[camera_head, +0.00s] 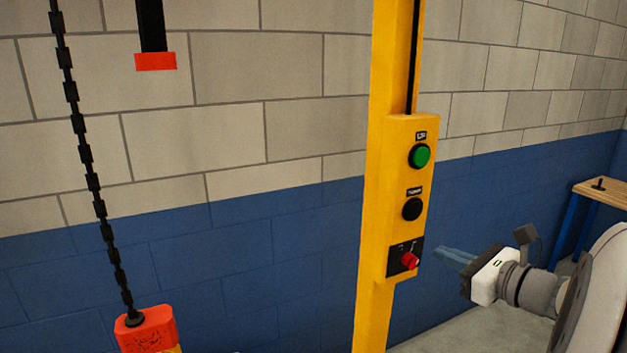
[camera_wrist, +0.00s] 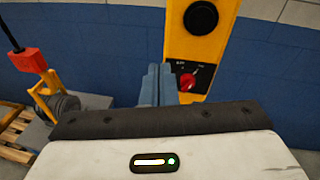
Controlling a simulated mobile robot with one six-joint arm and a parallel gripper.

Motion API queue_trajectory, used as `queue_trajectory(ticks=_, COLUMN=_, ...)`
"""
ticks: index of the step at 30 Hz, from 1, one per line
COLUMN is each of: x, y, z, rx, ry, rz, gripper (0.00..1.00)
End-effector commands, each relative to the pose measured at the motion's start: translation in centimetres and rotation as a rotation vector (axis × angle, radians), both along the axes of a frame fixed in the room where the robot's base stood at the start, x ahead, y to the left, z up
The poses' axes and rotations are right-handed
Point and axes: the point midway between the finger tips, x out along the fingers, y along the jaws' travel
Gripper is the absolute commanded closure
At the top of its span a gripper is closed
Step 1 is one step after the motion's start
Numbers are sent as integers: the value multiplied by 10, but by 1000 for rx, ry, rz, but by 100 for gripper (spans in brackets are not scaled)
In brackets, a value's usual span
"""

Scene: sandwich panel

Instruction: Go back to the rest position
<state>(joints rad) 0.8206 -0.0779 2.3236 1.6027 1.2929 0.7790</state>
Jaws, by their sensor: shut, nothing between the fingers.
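My gripper (camera_head: 446,255) is shut and empty, its blue-grey fingers together. In the head view it stands just right of the yellow control panel (camera_head: 398,225), level with the red rotary switch (camera_head: 409,261). In the wrist view the shut fingertips (camera_wrist: 157,75) lie just left of the red switch (camera_wrist: 187,82); I cannot tell whether they touch the panel. Above the switch are a black button (camera_head: 412,209) and a green button (camera_head: 420,155). The black button also shows in the wrist view (camera_wrist: 201,17).
A black chain (camera_head: 92,180) with a red-orange block (camera_head: 148,330) hangs at left. A red-ended black bar (camera_head: 155,61) hangs above. A wooden-topped table (camera_head: 602,192) stands at right. In the wrist view, a wooden pallet (camera_wrist: 14,128) and grey machinery (camera_wrist: 60,105) are at left.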

Motion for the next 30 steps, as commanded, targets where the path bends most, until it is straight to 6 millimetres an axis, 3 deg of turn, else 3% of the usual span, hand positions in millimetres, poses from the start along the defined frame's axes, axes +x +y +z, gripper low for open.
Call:
queue_trajectory(ticks=1, x=-4, y=29, z=-9, rx=-97, ry=22, rz=92, gripper=100)
queue_trajectory(ticks=3, x=-18, y=68, z=-27, rx=-272, ry=52, rz=246, gripper=100)
queue_trajectory(ticks=6, x=-45, y=113, z=-55, rx=-544, ry=65, rz=486, gripper=100)
queue_trajectory(ticks=10, x=-86, y=146, z=-86, rx=-904, ry=27, rz=803, gripper=100)
queue_trajectory(ticks=15, x=-131, y=154, z=-113, rx=-1373, ry=-109, rz=1216, gripper=100)
queue_trajectory(ticks=21, x=-151, y=141, z=-120, rx=-1809, ry=-314, rz=1590, gripper=100)
queue_trajectory(ticks=25, x=-153, y=135, z=-119, rx=-1957, ry=-398, rz=1714, gripper=100)
queue_trajectory(ticks=30, x=-153, y=133, z=-118, rx=-2008, ry=-426, rz=1760, gripper=100)
